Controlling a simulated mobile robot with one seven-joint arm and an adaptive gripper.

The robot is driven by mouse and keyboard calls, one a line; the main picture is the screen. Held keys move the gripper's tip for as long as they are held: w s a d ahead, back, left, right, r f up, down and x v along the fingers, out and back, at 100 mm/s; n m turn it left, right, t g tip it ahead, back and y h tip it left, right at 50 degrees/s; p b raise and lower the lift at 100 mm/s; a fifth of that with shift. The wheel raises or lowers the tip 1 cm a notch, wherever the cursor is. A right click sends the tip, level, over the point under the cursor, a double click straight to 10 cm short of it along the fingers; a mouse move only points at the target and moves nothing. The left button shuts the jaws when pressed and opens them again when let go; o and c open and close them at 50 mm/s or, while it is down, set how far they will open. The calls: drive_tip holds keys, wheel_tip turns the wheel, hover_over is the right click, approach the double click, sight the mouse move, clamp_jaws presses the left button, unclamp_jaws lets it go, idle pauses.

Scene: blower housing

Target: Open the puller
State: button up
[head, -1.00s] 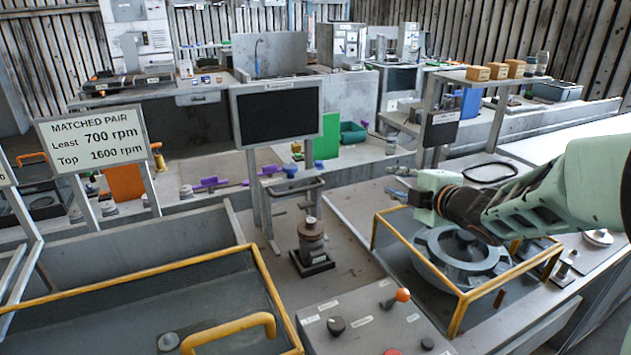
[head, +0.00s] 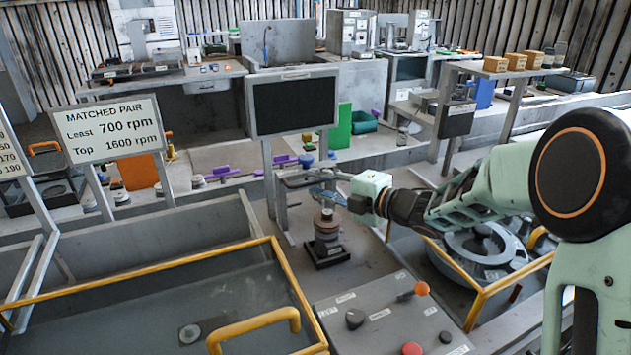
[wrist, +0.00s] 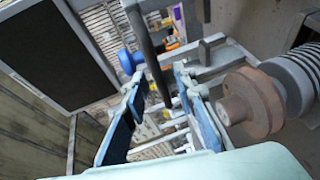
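My gripper (head: 328,190) is in front of the black screen's stand, just above the brown stacked cylinder (head: 327,228). In the wrist view my gripper (wrist: 158,88) is open, with its two blue-padded fingers apart. A dark bar (wrist: 147,50) runs through the view between and beyond the fingertips; I cannot tell whether it touches them. A grey frame (head: 295,180) stands behind the gripper and is partly hidden by it. I cannot tell for sure which thing is the puller. The cylinder's rusty end (wrist: 250,100) shows close to the right finger.
A black screen (head: 293,106) stands just behind the gripper. A blue knob (wrist: 131,61) is beyond the left finger. A control panel (head: 395,318) with red and orange knobs lies in front. Yellow-railed bins stand at left (head: 140,283) and right (head: 450,260).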

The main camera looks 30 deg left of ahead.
drive_tip(key=shift+w+a+f, duration=0.1)
drive_tip(key=shift+w+a, duration=0.1)
drive_tip(key=shift+a, duration=0.5)
clamp_jaws()
